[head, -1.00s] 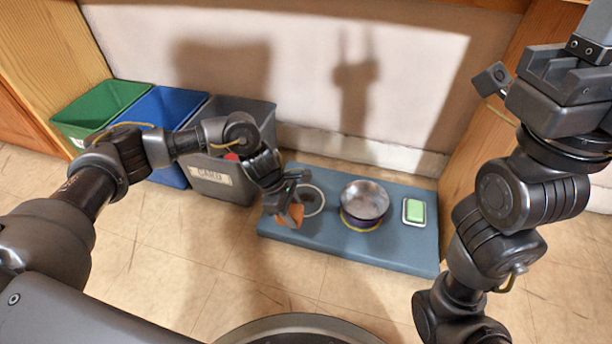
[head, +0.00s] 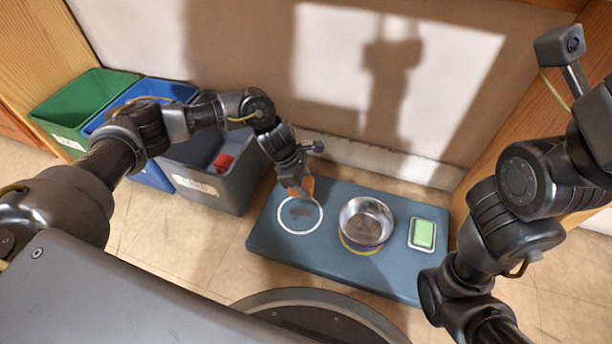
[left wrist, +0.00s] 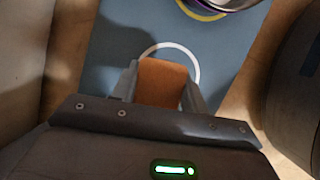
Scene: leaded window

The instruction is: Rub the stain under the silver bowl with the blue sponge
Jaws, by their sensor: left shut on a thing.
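The silver bowl (head: 366,219) stands on the blue-grey mat (head: 275,245), over a yellow ring (head: 352,246). Whatever is under the bowl is hidden. My left gripper (head: 300,180) is shut on an orange-brown block (head: 306,187) at the far edge of the white ring. The block also shows between the fingers in the left wrist view (left wrist: 162,84). I cannot tell whether it touches the mat. I see no blue sponge. My right gripper is out of view.
A green sponge-like block (head: 423,234) lies in a pale dish (head: 413,246) right of the bowl. Green (head: 55,118), blue (head: 152,172) and grey (head: 232,195) bins stand at the left. A wall (head: 340,150) closes the back.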

